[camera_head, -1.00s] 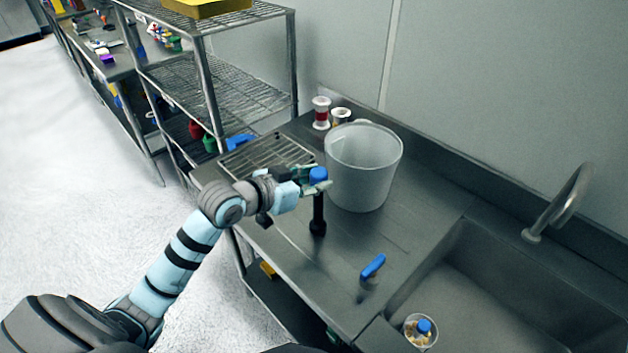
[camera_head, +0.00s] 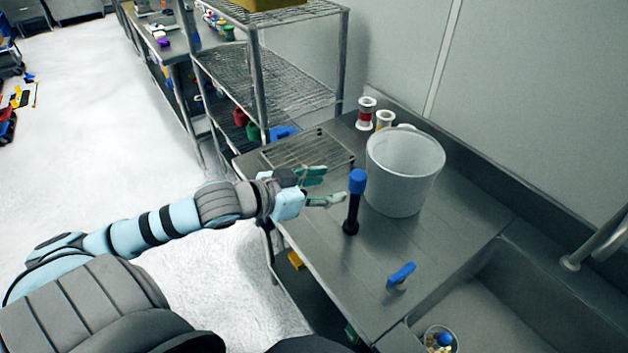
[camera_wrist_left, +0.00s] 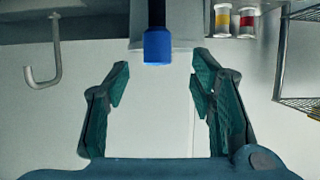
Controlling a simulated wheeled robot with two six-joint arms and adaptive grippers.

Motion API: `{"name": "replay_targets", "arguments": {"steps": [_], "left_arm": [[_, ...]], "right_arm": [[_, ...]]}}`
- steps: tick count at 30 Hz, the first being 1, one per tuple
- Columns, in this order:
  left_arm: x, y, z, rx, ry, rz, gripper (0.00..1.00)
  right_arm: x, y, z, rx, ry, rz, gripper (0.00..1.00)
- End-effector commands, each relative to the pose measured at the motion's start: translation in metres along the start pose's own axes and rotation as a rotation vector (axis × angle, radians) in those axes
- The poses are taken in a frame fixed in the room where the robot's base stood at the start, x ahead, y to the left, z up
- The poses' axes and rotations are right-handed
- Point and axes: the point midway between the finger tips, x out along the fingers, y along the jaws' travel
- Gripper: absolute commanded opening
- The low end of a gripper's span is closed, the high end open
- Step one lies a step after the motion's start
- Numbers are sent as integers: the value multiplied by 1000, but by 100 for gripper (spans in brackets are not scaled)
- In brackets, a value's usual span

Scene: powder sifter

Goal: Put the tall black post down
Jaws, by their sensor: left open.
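The tall black post (camera_head: 352,212) with a blue top stands upright on the steel counter (camera_head: 330,262), in front of the white bucket (camera_head: 402,178). My left gripper (camera_head: 334,187) is open and empty, just left of the post and apart from it. In the left wrist view the blue top (camera_wrist_left: 157,46) shows beyond the open fingertips of the left gripper (camera_wrist_left: 158,80), not between them. My right gripper is in neither view.
A wire rack (camera_head: 310,150) lies at the counter's back left. Two spools (camera_head: 366,114) stand behind the bucket. A blue-handled item (camera_head: 401,274) is near the sink (camera_head: 490,305), which holds a small cup (camera_head: 439,339). Wire shelving (camera_head: 262,75) stands at the back.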

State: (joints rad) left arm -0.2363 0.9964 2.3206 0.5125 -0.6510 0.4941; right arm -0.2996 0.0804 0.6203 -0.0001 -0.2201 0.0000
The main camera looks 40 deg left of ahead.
Motion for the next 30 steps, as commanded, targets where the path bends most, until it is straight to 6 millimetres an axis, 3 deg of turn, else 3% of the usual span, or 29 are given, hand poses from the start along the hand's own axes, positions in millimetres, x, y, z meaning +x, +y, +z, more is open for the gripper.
{"name": "replay_targets", "arguments": {"steps": [1,3,6,18,20,22,23,26,28,29,30], "left_arm": [[-15,5,-9,14,-11,20,50],[-26,1,-14,-1,-3,3,50],[-36,1,-12,-1,0,5,50],[-39,2,-4,-1,2,11,50],[-37,-5,1,-2,-2,-7,50],[-32,-30,20,-9,-20,-73,50],[-29,-46,34,-15,-35,-116,50],[-27,-111,124,-45,-148,-306,50],[-38,-136,222,-79,-295,-424,50],[-46,-135,267,-94,-371,-458,50],[-57,-124,326,-115,-476,-484,50]], "right_arm": [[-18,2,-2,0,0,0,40],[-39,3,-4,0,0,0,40],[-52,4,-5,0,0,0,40],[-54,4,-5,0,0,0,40],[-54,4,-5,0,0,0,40],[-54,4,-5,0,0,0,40],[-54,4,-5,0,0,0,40],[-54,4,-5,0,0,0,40],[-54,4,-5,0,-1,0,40],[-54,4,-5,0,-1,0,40],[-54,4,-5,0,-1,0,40]]}}
